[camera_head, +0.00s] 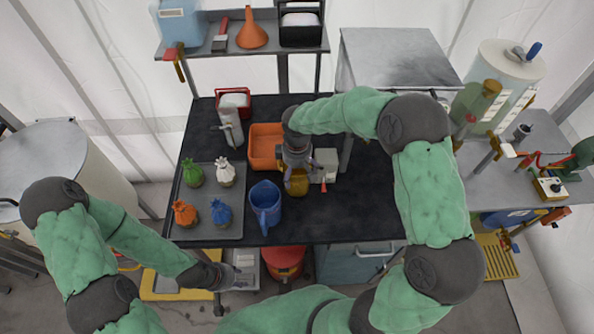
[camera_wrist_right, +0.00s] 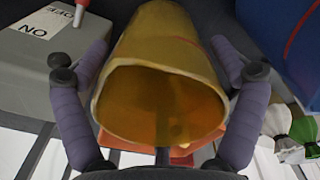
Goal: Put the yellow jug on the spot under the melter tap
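The yellow jug (camera_head: 297,183) stands on the black table, partly hidden under my right gripper (camera_head: 297,160). In the right wrist view the jug (camera_wrist_right: 160,85) lies between the two fingers of the right gripper (camera_wrist_right: 160,50), its mouth facing the camera. Narrow gaps show between jug and fingertips, so the gripper looks open around it. A pale cylindrical vessel (camera_head: 508,72), seemingly the melter, stands on the grey bench at right. A tap-like fitting shows below it (camera_head: 497,146); the spot under it is unclear. My left gripper (camera_head: 222,277) is low at the table's front; its fingers are unclear.
A blue jug (camera_head: 265,205) stands left of the yellow jug. An orange bin (camera_head: 266,142) is behind, and a grey box (camera_head: 326,163) sits close on the right. A tray (camera_head: 207,230) holds several coloured sacks. The table's right part (camera_head: 367,205) is clear.

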